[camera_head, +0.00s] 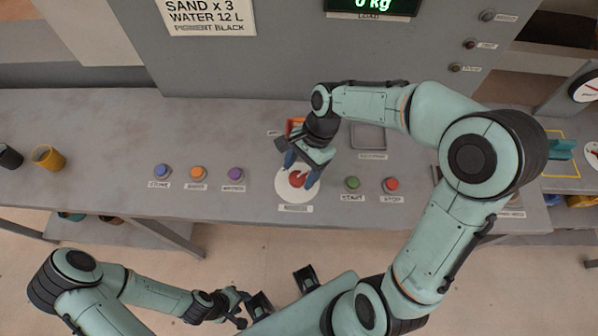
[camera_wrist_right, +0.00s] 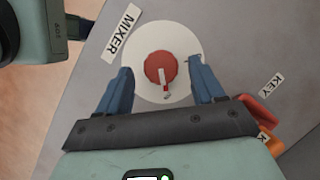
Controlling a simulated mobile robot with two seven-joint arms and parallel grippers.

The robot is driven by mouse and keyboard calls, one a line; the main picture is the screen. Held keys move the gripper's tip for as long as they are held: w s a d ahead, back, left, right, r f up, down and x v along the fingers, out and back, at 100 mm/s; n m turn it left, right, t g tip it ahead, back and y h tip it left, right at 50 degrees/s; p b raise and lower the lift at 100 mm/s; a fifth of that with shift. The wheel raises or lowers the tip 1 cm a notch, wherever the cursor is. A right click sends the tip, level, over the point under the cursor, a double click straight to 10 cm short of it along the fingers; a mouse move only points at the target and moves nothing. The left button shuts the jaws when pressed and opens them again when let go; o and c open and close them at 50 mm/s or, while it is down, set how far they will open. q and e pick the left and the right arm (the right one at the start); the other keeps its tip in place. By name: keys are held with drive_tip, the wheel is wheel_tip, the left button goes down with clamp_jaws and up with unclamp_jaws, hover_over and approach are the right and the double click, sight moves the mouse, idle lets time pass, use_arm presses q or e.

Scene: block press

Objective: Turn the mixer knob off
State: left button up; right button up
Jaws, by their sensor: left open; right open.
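The mixer knob (camera_head: 297,179) is red and sits on a round white plate (camera_head: 284,190) on the grey console. In the right wrist view the knob (camera_wrist_right: 160,67) shows a pale pointer bar, with a "MIXER" label (camera_wrist_right: 123,33) beside the plate. My right gripper (camera_head: 301,171) is over the knob. In the right wrist view its blue fingers (camera_wrist_right: 163,84) are open, one on each side of the knob, with gaps between them and it. My left gripper (camera_head: 240,307) is low at the front, away from the console, open and apart from the knob.
Blue (camera_head: 162,171), orange (camera_head: 198,173) and purple (camera_head: 235,174) buttons stand left of the knob. A green start button (camera_head: 352,183) and red stop button (camera_head: 391,185) stand close on its right. An orange-red key item (camera_wrist_right: 262,112) is near the right gripper. A yellow cup (camera_head: 48,158) stands far left.

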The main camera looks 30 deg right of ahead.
drive_tip(key=shift+a+f, duration=0.3)
drive_tip(key=shift+f, duration=0.35)
drive_tip(key=c, duration=1)
drive_tip(key=shift+c, duration=0.2)
